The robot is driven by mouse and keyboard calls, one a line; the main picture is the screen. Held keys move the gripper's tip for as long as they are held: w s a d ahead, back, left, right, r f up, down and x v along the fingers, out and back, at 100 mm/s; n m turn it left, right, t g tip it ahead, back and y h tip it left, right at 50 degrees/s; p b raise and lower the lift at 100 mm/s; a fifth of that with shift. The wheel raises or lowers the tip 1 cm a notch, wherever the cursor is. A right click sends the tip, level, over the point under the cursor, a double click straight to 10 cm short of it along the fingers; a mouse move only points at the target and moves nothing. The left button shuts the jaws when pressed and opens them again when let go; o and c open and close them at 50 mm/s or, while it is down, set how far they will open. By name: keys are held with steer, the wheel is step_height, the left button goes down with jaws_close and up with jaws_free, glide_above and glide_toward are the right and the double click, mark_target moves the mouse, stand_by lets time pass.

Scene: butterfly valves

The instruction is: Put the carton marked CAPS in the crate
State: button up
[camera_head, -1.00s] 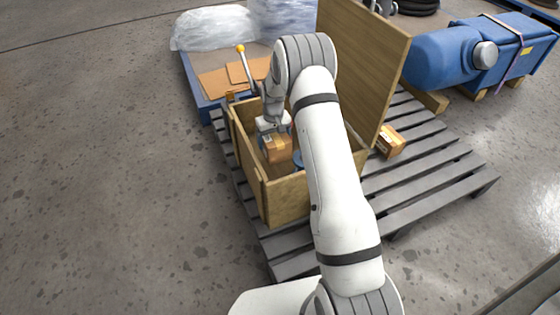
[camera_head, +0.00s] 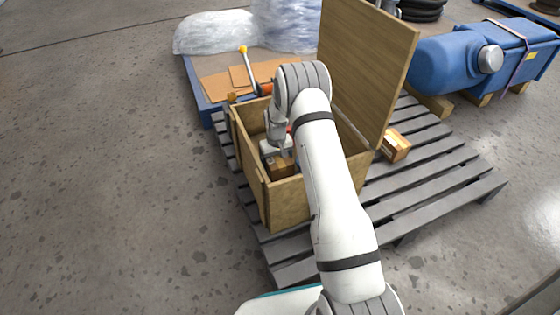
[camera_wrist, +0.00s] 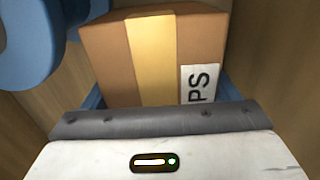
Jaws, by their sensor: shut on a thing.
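The carton (camera_head: 281,166) is a small brown box inside the wooden crate (camera_head: 287,203), below the rim. In the wrist view the carton (camera_wrist: 112,62) shows a yellow tape strip and a white label ending in "PS"; the rest of the label is hidden. My gripper (camera_head: 277,155) reaches down into the crate and is shut on the carton. In the wrist view a dark finger bar lies across the carton's near side. The crate's lid (camera_head: 368,65) stands open.
A blue rounded part (camera_wrist: 28,45) lies in the crate beside the carton. A blue tank (camera_head: 450,60) stands at the back right. The floor at left is clear.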

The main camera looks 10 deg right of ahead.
steer(key=shift+f, duration=0.1)
steer(key=o, duration=1.3)
step_height(320, 180, up, 12)
steer(key=p, duration=0.4)
steer(key=shift+p, duration=0.35)
steer(key=s+r+m, duration=0.1)
steer(key=s+r, duration=1.5)
steer(key=r, duration=0.5)
steer(key=shift+m+t, duration=0.6)
steer(key=s+r, duration=0.1)
steer(key=s, duration=0.6)
steer(key=s+d+r, duration=0.1)
steer(key=s+r, duration=0.1)
steer(key=s, duration=0.5)
steer(key=s+r, duration=0.1)
steer(key=s, duration=0.6)
steer(key=shift+s+d+r, duration=0.1)
steer(key=shift+d+r, duration=0.15)
steer(key=shift+r, duration=0.1)
